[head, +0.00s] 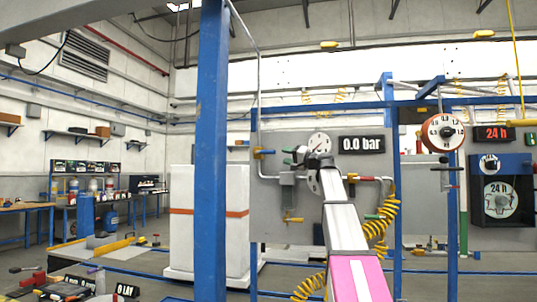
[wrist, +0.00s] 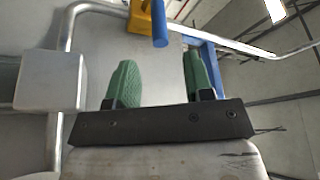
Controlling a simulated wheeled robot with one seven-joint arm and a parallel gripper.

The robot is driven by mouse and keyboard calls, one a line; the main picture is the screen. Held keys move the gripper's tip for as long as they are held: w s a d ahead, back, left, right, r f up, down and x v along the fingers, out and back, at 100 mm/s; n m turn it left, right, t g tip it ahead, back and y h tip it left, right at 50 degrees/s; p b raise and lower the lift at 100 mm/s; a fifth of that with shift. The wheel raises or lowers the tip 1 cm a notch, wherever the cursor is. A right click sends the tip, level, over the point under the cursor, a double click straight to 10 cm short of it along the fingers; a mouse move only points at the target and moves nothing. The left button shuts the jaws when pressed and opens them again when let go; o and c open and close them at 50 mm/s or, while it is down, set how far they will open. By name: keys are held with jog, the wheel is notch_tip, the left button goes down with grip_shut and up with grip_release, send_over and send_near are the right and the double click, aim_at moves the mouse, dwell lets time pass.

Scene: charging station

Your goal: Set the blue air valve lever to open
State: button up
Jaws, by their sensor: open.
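The blue air valve lever (head: 267,152) is on the grey panel's upper left, on a yellow valve body (head: 257,154) on a metal pipe. In the head view it points right, roughly level. In the wrist view the lever (wrist: 159,24) and yellow body (wrist: 140,19) show at the top, with the lever's end toward me. My gripper (head: 290,156) is just right of the lever. Its green fingers (wrist: 158,80) are apart with nothing between them. The lever lies beyond the fingertips, in line with the gap; contact cannot be seen.
A gauge (head: 319,144) and a "0.0 bar" display (head: 361,144) sit above my arm. A grey box (wrist: 50,80) and pipes are close to the gripper. A blue post (head: 211,150) stands to the left.

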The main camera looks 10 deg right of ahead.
aim_at(275, 153)
jog(key=x, duration=0.9)
jog(key=shift+w+a, duration=0.2)
grip_shut()
